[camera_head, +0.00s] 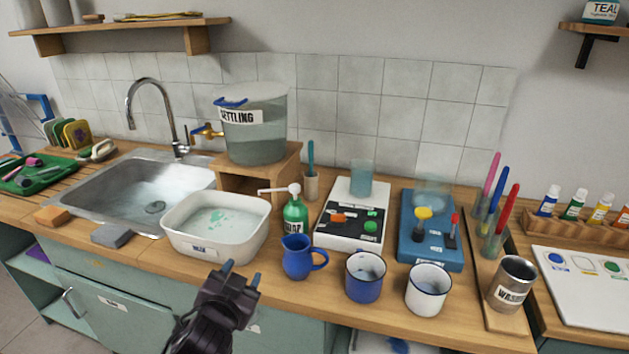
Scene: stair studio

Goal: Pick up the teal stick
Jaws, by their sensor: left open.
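A teal stick (310,155) stands nearly upright in a small beige cup (311,186) on the wooden counter, left of the white device. Its lower part is hidden inside the cup. My left gripper (242,272) is at the counter's front edge, open and empty, with its two fingertips apart and pointing away from me. It is in front of and to the left of the stick, well apart from it. My right gripper is not in view.
Between my left gripper and the stick stand a green soap pump bottle (295,214) and a blue jug (298,258). A white basin (213,251) is on the left. The white device (353,213) and two mugs (366,278) are on the right. The bucket stand (260,185) is behind left.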

